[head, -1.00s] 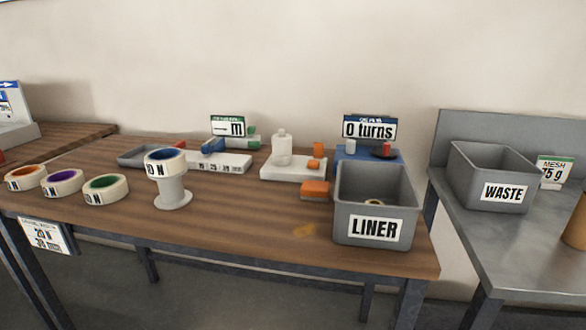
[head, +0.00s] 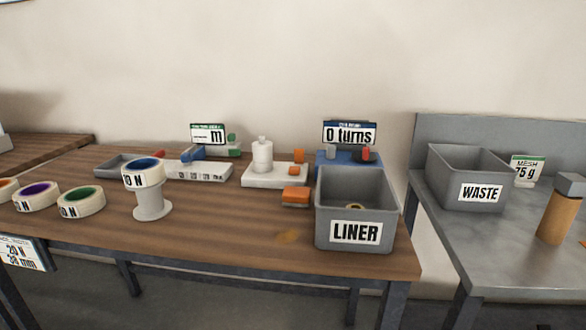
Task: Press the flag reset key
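No key labelled as a flag reset shows legibly in the head view. A blue device (head: 330,156) with a sign reading "0 turns" (head: 349,133) stands at the back right of the wooden table. It carries a small red and black part (head: 366,153), and its lower front is hidden behind the LINER bin. A second device with a green-edged sign reading "m" (head: 208,134) stands further left, with blue and green parts behind a white labelled strip (head: 198,171). Neither of my grippers is in view.
The grey LINER bin (head: 356,206) stands at the wooden table's (head: 230,235) front right corner. Tape rolls (head: 82,201) and a white stand (head: 152,203) are at left. A WASTE bin (head: 467,178) and brown cylinder (head: 559,217) stand on the metal table (head: 490,240).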

